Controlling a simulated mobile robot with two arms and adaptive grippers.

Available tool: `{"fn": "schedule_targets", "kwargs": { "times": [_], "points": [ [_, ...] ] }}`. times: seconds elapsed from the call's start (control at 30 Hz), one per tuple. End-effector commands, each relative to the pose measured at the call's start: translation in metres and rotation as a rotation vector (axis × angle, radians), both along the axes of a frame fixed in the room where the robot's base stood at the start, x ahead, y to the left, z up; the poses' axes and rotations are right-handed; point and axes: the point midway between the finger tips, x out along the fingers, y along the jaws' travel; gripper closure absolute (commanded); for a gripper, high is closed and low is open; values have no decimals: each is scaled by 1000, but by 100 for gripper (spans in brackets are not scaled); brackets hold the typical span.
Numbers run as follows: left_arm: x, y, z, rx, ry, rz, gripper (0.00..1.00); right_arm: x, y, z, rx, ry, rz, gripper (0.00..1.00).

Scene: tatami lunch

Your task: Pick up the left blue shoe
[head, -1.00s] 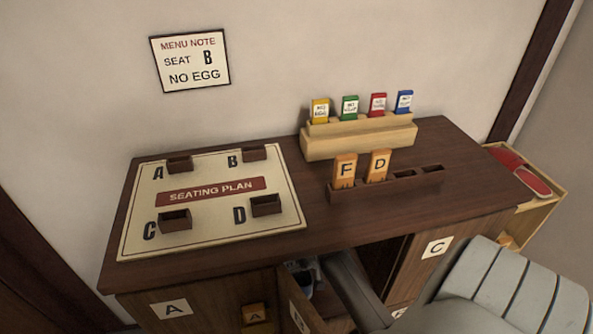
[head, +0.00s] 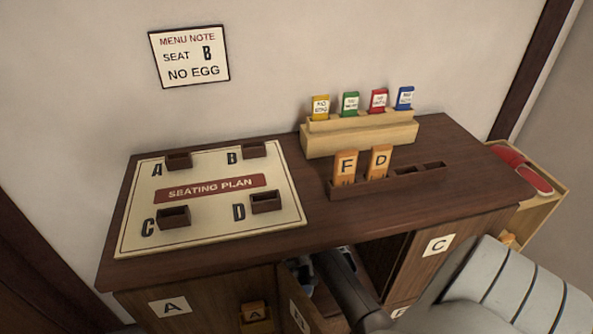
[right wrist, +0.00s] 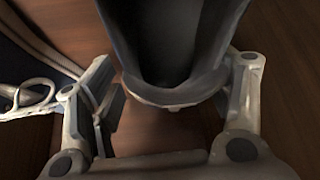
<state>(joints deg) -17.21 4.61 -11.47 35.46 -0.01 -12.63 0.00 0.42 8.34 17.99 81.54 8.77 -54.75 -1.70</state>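A dark grey-blue shoe-like object (right wrist: 172,40) with a hollow opening and a rounded rim shows at the top middle of the right wrist view. I cannot tell for sure that it is the left blue shoe. My right gripper (right wrist: 175,78) has its fingers apart, one on each side of this object; a gap shows beside the left finger. In the head view my right arm reaches down into the open compartment B, where a small grey-blue patch shows; the gripper is mostly hidden there. My left gripper is not in view.
A dark item with pale laces (right wrist: 28,100) lies left of my right gripper. The open door B (head: 306,312) stands beside my arm. The cabinet top (head: 330,225) overhangs the compartment and carries a seating plan board (head: 215,228) and card holders. An open bin (head: 545,210) stands at the right.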

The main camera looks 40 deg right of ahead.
Motion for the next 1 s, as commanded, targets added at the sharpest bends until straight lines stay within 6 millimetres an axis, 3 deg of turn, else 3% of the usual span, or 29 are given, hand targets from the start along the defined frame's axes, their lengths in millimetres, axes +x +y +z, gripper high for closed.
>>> {"fn": "schedule_targets", "kwargs": {
  "times": [0.03, 0.3, 0.73, 0.87, 1.0],
  "points": [
    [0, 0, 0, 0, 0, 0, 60, 0, -1, 0, -2, 1, 0, 40],
    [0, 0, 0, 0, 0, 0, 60, -1, -1, 0, -2, 2, -1, 73],
    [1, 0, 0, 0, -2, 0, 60, 0, -1, 3, -3, -2, 0, 76],
    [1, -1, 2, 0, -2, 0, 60, 1, -1, 11, -3, -2, 0, 97],
    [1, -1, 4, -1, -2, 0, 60, 1, -2, 30, -6, -4, 1, 97]
  ]
}}
